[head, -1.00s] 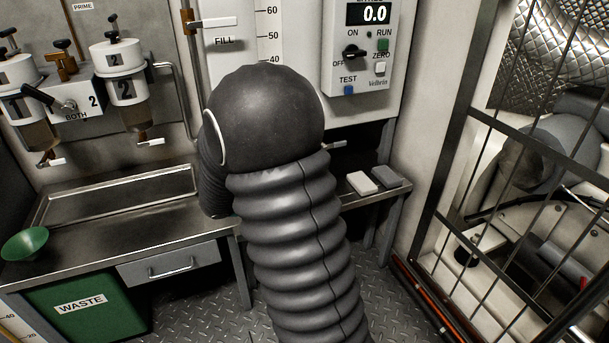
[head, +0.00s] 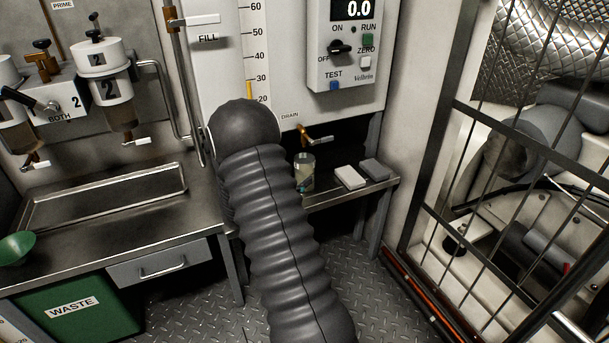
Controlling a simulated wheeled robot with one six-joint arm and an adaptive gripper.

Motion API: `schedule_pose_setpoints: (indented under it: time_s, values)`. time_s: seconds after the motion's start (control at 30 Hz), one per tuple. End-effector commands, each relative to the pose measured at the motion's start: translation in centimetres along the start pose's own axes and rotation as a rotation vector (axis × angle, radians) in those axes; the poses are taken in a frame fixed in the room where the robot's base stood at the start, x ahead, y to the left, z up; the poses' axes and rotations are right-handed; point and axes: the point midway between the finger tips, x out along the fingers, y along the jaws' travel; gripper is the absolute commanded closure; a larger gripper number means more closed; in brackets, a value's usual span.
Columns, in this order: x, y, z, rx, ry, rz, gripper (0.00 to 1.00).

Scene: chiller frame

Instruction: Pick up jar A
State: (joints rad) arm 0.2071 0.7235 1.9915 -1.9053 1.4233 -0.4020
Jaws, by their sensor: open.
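A clear glass jar (head: 304,169) stands on the low shelf below the drain tap, just right of my dark ribbed arm. No letter can be read on it, so I cannot tell whether it is jar A. A small teal and dark patch shows at its lower left; I cannot tell what it is. My arm covers the middle of the head view and hides the shelf to the jar's left. My gripper is hidden behind the arm.
The brass drain tap (head: 316,136) sticks out above the jar. A white block (head: 349,177) and a grey block (head: 375,170) lie right of it. A barred cage (head: 486,200) stands at the right. The metal tray (head: 110,198) at the left looks empty.

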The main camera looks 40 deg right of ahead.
Motion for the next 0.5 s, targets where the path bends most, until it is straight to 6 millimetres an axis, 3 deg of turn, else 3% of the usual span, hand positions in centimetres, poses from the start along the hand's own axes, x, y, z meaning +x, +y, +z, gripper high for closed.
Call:
schedule_pose_setpoints:
  time_s: [0.5]
  values:
    - [4.1, 0.4, 1.1, 0.002, 0.000, -0.002, 0.19]
